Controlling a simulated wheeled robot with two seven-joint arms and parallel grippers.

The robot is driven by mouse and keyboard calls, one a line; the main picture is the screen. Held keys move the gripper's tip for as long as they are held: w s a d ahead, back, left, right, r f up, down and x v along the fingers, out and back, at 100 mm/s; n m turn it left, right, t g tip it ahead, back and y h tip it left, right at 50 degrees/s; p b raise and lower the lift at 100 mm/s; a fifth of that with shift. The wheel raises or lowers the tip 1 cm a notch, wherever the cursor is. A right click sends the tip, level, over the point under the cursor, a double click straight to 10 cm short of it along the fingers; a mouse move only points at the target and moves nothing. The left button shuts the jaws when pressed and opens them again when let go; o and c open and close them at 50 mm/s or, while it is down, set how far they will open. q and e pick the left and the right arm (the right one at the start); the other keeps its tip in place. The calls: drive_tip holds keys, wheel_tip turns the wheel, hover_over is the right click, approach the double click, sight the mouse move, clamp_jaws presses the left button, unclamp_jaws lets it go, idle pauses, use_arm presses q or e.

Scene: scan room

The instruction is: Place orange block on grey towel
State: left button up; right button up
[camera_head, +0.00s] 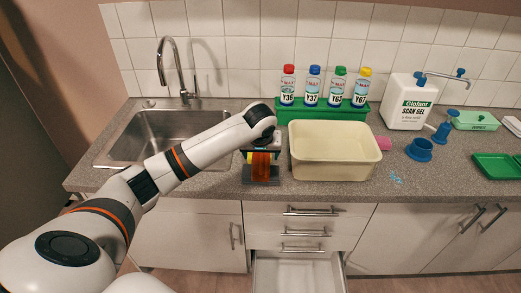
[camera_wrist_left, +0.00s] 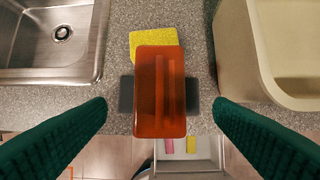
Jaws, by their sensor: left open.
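The orange block (camera_head: 261,166) is at the counter's front edge, below my left gripper. In the left wrist view the orange block (camera_wrist_left: 160,95) lies across the middle of the dark grey towel (camera_wrist_left: 192,96), whose ends show on both sides. In the head view the grey towel (camera_head: 247,177) shows around the block's lower part. My left gripper (camera_wrist_left: 160,106) is open, with its green fingers on either side of the block and gaps to both. In the head view its jaws (camera_head: 261,150) are mostly hidden by the wrist. My right gripper is not in view.
A yellow sponge (camera_wrist_left: 152,40) lies just behind the block. A cream tub (camera_head: 334,169) stands close on the right, and the sink (camera_head: 125,150) is on the left. A green bottle rack (camera_head: 322,112) is behind. A drawer (camera_head: 298,272) below is open.

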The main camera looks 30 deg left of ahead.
use_arm(q)
drive_tip(key=shift+v, duration=2.1)
drive_tip(key=d+f+m+t+h, duration=0.2)
drive_tip(key=d+f+m, duration=0.15)
drive_tip(key=d, duration=0.35)
drive_tip(key=d+f+m+t+h, duration=0.2)
drive_tip(key=d+f, duration=0.2)
drive_tip(key=d, duration=0.4)
drive_tip(key=s+a+f, duration=0.1)
drive_tip(key=s+f, duration=0.1)
drive_tip(key=f, duration=0.7)
drive_tip(key=s+f, duration=0.3)
drive_tip(key=f, duration=0.6)
drive_tip(key=s+a+f+m+g+y, duration=0.1)
drive_tip(key=s+a+f+g, duration=0.1)
drive_tip(key=s+f, duration=1.1)
drive_tip(key=s+a+f+m+g, duration=0.1)
drive_tip(key=s+a+f+g, duration=0.15)
drive_tip(key=s+f, duration=1)
drive_tip(key=s+d+f+g, duration=0.1)
drive_tip(key=s+f, duration=0.1)
drive_tip(key=s, duration=0.7)
drive_tip(key=s+f+m+g, duration=0.1)
drive_tip(key=s+f, duration=0.2)
drive_tip(key=s, duration=0.6)
drive_tip(key=shift+s+d+y, duration=0.3)
drive_tip(key=shift+d, duration=0.1)
